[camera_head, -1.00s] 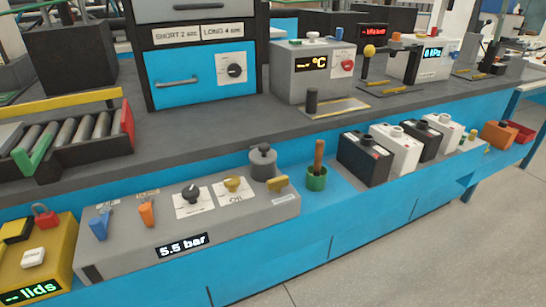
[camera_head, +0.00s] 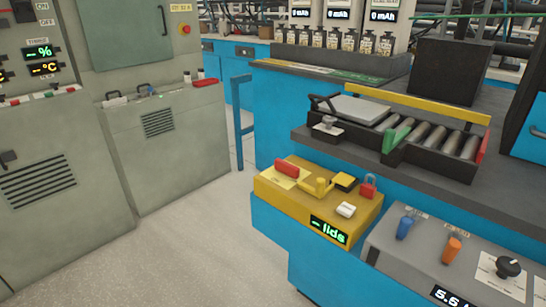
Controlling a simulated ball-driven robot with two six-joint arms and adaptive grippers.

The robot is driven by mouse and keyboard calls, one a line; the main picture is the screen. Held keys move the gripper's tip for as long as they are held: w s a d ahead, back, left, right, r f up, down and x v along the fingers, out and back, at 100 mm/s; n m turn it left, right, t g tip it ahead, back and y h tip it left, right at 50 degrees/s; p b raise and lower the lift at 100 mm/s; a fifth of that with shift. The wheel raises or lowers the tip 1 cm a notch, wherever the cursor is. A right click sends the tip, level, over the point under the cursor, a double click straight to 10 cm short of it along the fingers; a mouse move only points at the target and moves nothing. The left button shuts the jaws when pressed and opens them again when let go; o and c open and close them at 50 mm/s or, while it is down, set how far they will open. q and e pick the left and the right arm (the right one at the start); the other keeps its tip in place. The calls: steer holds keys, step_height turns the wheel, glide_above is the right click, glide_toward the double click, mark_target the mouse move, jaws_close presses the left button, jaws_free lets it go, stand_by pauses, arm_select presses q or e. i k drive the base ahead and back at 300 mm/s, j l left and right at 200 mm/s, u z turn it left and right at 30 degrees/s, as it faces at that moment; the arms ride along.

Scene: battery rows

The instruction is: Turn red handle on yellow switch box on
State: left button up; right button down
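The yellow switch box (camera_head: 300,207) sits on a blue bench front, right of the picture's middle. A red handle (camera_head: 287,168) lies low along its far left part, on a pale label plate. A yellow lever-like part, a black block, a white button (camera_head: 346,210) and a red padlock-shaped part (camera_head: 368,186) are also on its top. Its front display reads "- lids" in green. I cannot tell the handle's on or off position from here. Neither of my grippers is in view.
A grey panel (camera_head: 420,255) with blue and orange levers stands right of the yellow box. Behind it is a roller tray (camera_head: 430,166) with green and red ends. Grey cabinets (camera_head: 165,140) fill the left. The floor (camera_head: 200,240) between is clear.

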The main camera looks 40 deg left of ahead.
mark_target(291, 169)
steer(key=u, duration=1.2)
steer(key=l, duration=0.1)
